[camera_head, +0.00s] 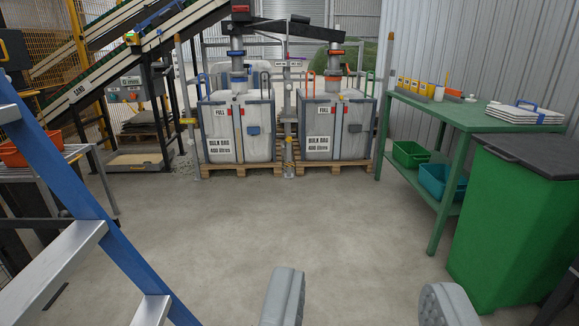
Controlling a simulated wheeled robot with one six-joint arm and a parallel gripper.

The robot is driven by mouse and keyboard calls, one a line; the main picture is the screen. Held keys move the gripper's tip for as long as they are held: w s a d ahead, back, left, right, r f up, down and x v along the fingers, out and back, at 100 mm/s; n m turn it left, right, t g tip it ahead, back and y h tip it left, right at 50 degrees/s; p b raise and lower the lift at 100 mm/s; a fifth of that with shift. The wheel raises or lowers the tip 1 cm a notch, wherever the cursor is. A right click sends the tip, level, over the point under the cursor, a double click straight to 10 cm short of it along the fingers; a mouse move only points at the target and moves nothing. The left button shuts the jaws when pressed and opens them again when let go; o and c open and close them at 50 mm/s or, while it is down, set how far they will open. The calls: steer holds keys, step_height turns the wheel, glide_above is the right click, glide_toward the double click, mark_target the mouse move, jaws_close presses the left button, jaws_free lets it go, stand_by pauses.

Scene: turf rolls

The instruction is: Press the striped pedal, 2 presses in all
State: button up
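My gripper (366,300) shows at the bottom of the view. Its two grey fingers are wide apart with bare concrete floor between them, and it holds nothing. A small striped part (289,151) shows low on the post between the two bulk bags, far ahead and left of my gripper. It is too small to tell whether it is the striped pedal or how it sits. My gripper is well apart from it.
Two white bulk bags (237,130) (322,128) stand on wooden pallets at the back. A blue ladder (95,205) is close on the left. A green bench (462,116) and green bin (508,225) stand on the right. The floor (270,225) between is clear.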

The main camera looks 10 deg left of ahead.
jaws_close()
stand_by(1.5)
